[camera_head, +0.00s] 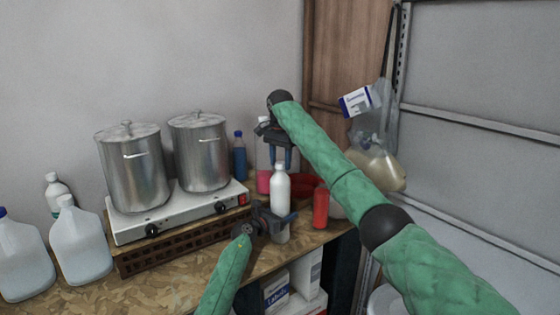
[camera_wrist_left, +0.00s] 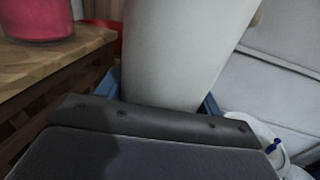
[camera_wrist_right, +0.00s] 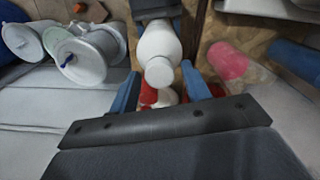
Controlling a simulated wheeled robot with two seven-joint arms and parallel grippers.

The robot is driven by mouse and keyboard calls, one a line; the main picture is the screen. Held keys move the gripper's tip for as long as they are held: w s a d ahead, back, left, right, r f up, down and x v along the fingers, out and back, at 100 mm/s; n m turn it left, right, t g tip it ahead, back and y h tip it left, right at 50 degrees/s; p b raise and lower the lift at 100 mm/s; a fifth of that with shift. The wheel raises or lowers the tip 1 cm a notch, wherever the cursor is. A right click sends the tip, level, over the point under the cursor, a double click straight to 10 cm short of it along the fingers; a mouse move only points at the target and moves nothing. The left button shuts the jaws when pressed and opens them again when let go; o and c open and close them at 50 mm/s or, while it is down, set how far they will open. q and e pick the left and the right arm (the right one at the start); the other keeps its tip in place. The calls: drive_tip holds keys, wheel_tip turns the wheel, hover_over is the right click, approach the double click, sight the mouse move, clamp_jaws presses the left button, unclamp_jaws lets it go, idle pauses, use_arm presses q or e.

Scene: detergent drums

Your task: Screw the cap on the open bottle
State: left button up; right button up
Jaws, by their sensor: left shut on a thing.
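A white bottle (camera_head: 280,185) stands upright near the front edge of the wooden worktop. My left gripper (camera_head: 277,215) is shut around its lower body, and the bottle's pale side fills the left wrist view (camera_wrist_left: 180,50). My right gripper (camera_head: 280,158) is directly above the bottle, pointing down, with its blue fingers apart. In the right wrist view the bottle's round white top (camera_wrist_right: 160,72) lies between the open fingers (camera_wrist_right: 160,88). I cannot tell whether that top is a cap or the bare neck. No separate loose cap is visible.
A bottle with pink contents (camera_head: 263,182) and a blue bottle (camera_head: 239,160) stand behind. A red container (camera_head: 320,207) is close on the right. Two steel pots (camera_head: 133,170) sit on a hot plate (camera_head: 180,215) at left, beside white jugs (camera_head: 80,245). A bag (camera_head: 375,165) hangs at right.

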drive_tip(key=shift+o, duration=0.2)
drive_tip(key=shift+r, duration=0.1)
wheel_tip(320, 180, up, 12)
idle(0.6)
use_arm(q)
drive_tip(key=o, duration=2)
drive_tip(key=shift+s+a+f, duration=0.15)
drive_tip(key=shift+s+a, duration=0.1)
drive_tip(key=shift+a, duration=0.1)
drive_tip(key=shift+b+v, duration=1.3)
drive_tip(key=shift+v, duration=2.15)
use_arm(e)
drive_tip(key=shift+f, duration=1.45)
